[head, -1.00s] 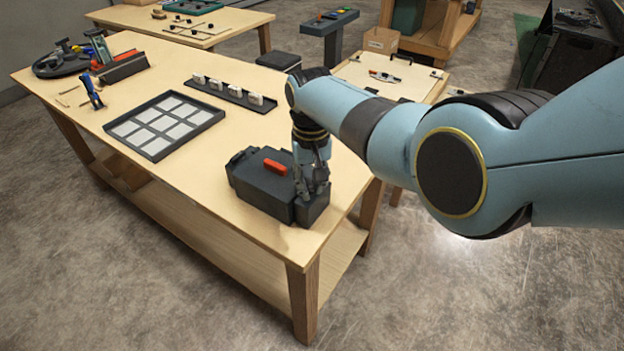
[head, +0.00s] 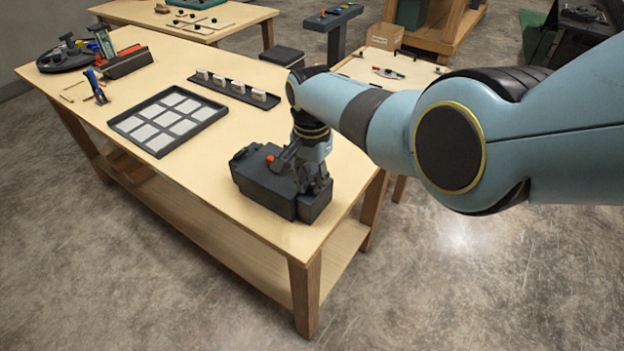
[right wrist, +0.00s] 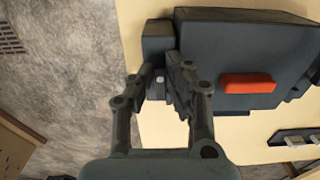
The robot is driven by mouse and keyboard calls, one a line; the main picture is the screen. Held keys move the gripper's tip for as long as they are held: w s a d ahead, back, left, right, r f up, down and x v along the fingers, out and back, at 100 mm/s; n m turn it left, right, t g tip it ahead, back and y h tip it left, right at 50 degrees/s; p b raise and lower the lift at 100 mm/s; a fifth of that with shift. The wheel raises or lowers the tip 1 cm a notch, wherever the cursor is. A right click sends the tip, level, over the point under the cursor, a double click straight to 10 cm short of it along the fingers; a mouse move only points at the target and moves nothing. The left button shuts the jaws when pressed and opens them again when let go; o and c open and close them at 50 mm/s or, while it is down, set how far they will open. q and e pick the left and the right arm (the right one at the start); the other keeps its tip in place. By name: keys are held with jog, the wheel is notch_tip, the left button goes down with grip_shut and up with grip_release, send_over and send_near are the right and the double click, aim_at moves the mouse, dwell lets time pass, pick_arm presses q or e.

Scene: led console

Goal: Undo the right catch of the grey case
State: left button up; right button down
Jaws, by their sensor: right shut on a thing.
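The grey case (head: 255,185) stands near the right end of the front table; in the right wrist view its dark body (right wrist: 262,45) fills the upper right. Its red handle (right wrist: 248,83) shows there, but in the head view my gripper hides most of it. My right gripper (head: 314,186) is at the case's right end, over a darker end block (head: 316,205). In the right wrist view my right gripper (right wrist: 162,82) is shut around the right catch (right wrist: 160,79), a small part mostly hidden between the fingers. I cannot see its exact position. My left gripper is out of view.
A flat tray with pale squares (head: 135,121) and a dark strip with white blocks (head: 246,99) lie behind the case. Tools and a round dark tray (head: 57,61) are at the table's far left. Bare tabletop (head: 190,165) lies left of the case.

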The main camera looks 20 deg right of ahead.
aim_at(312, 186)
jog(key=shift+m, duration=0.3)
jog(key=c, duration=1.3)
grip_release()
jog(key=shift+c, duration=0.2)
notch_tip(312, 186, up, 12)
